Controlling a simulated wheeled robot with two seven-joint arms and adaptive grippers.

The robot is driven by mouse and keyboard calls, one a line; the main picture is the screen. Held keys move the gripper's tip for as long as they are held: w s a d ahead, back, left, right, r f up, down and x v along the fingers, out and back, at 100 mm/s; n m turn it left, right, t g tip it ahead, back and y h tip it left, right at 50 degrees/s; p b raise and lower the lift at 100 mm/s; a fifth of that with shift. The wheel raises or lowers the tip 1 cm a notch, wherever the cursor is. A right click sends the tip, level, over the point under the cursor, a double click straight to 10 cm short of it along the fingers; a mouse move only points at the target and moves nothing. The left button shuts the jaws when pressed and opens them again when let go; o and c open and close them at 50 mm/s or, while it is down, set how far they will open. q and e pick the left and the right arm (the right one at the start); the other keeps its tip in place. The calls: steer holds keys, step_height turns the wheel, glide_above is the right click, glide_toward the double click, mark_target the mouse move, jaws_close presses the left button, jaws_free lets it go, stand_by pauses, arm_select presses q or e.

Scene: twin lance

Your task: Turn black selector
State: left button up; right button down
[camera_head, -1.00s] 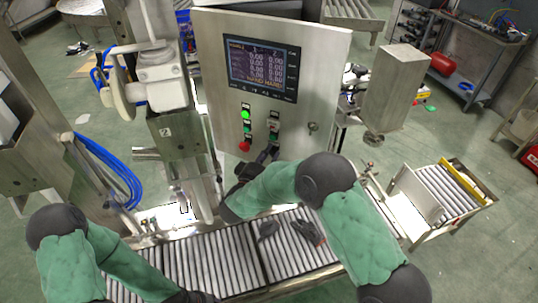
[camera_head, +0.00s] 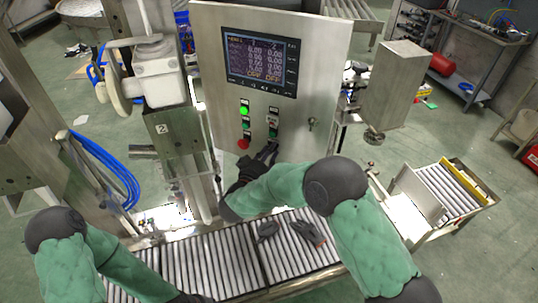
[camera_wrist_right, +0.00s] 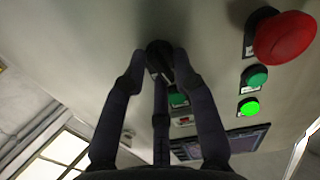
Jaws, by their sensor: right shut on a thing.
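The black selector (camera_wrist_right: 158,58) is on the face of the steel control panel (camera_head: 207,60). In the right wrist view it sits between the fingertips of my right gripper (camera_wrist_right: 155,66), which is shut on it with fingers touching its sides. In the head view my right gripper (camera_head: 268,153) reaches the lower panel, below the right column of buttons, and hides the selector. The selector's exact angle is hard to tell. My left arm comes in at the lower left, and its gripper is out of the picture.
A red button (camera_head: 243,144) and a lit green button (camera_head: 243,111) are left of my right gripper. A screen (camera_head: 262,62) is above. A roller conveyor (camera_head: 215,262) with dark glove-like items (camera_head: 268,230) runs below. A steel box (camera_head: 395,85) stands to the right.

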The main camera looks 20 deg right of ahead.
steer(key=shift+f+m+b, duration=0.1)
steer(key=shift+m+b, duration=0.4)
steer(key=shift+m, duration=0.7)
steer(key=c, duration=1.2)
jaws_free()
steer(key=shift+s, duration=0.1)
steer(key=v, duration=1.2)
